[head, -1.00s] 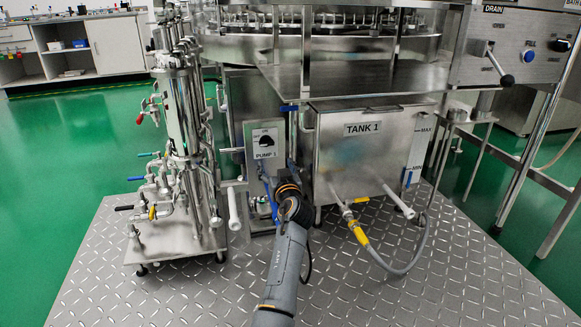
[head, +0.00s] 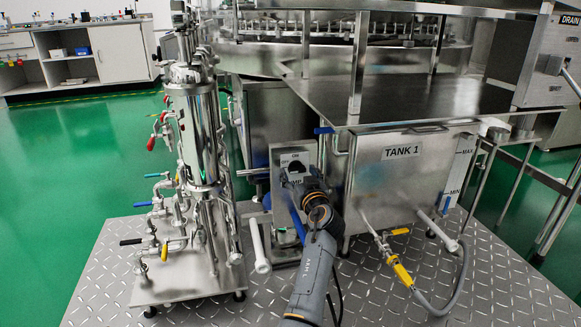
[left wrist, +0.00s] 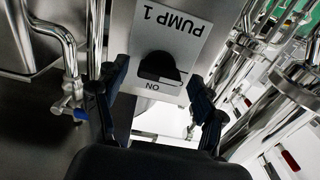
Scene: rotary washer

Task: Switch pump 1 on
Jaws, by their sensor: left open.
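The pump 1 switch panel (head: 286,152) is a pale plate on a grey box left of tank 1; my left gripper covers most of it there. In the left wrist view the plate (left wrist: 187,44) shows upside down, with "PUMP 1" above a black rotary knob (left wrist: 158,70) and "ON" below it. The knob's grip bar lies roughly crosswise; its exact setting is unclear. My left gripper (head: 291,172) is open in front of the panel. In the left wrist view its fingers (left wrist: 156,78) stand either side of the knob, apart from it. My right gripper is out of view.
Tank 1 (head: 398,175) stands right of the panel, with a metal shelf (head: 420,100) above. A steel filter column (head: 200,135) with valves stands on the left. A white-ended pipe (head: 258,245) sticks out below the panel.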

